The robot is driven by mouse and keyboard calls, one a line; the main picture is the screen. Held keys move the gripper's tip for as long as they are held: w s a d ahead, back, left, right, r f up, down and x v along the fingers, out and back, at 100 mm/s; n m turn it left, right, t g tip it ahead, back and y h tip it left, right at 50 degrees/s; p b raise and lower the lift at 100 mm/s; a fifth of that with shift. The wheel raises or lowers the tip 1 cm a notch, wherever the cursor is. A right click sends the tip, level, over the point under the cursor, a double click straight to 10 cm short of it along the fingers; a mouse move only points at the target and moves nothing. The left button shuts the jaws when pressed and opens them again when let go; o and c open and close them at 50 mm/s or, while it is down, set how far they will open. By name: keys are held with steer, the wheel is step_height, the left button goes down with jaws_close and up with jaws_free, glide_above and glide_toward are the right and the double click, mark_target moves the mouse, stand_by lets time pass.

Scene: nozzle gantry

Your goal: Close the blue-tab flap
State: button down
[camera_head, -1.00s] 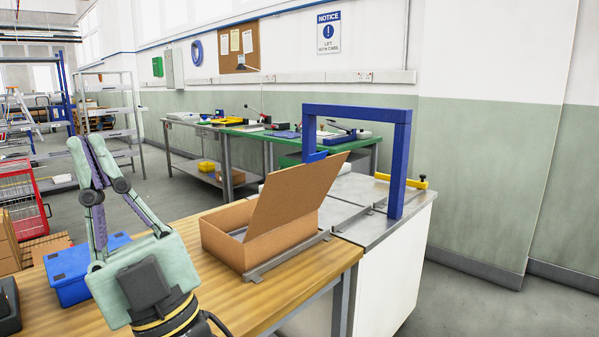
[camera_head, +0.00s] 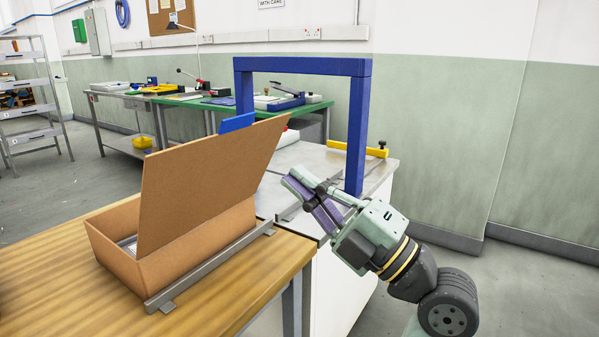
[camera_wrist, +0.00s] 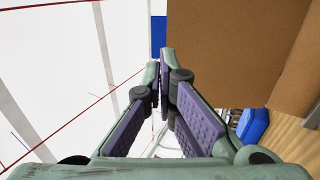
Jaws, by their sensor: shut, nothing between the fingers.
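The cardboard box (camera_head: 172,240) stands on the wooden table, open at the top. Its large flap (camera_head: 205,180) stands up, tilted, with the blue tab (camera_head: 237,122) on its upper edge. My gripper (camera_head: 293,179) is right of the flap in the head view, shut and empty, with its fingers pointing up and left. In the wrist view the brown flap (camera_wrist: 230,45) fills the upper right, and the blue tab (camera_wrist: 158,38) shows just beyond my fingertips (camera_wrist: 160,70). Whether the fingertips touch the flap or tab cannot be told; a gap shows in the head view.
A metal rail (camera_head: 210,265) runs along the box's near right side on the wooden table (camera_head: 60,290). A blue gantry frame (camera_head: 357,125) stands on the grey counter behind my gripper. A blue bin (camera_wrist: 252,125) shows in the wrist view.

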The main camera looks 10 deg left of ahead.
mark_target(238, 125)
steer(key=p+x, duration=0.4)
steer(key=x, duration=0.6)
steer(key=shift+d+r, duration=0.1)
steer(key=shift+w+a+p, duration=0.15)
steer(key=shift+a+p, duration=0.15)
steer(key=shift+a, duration=0.15)
steer(key=shift+r, duration=0.1)
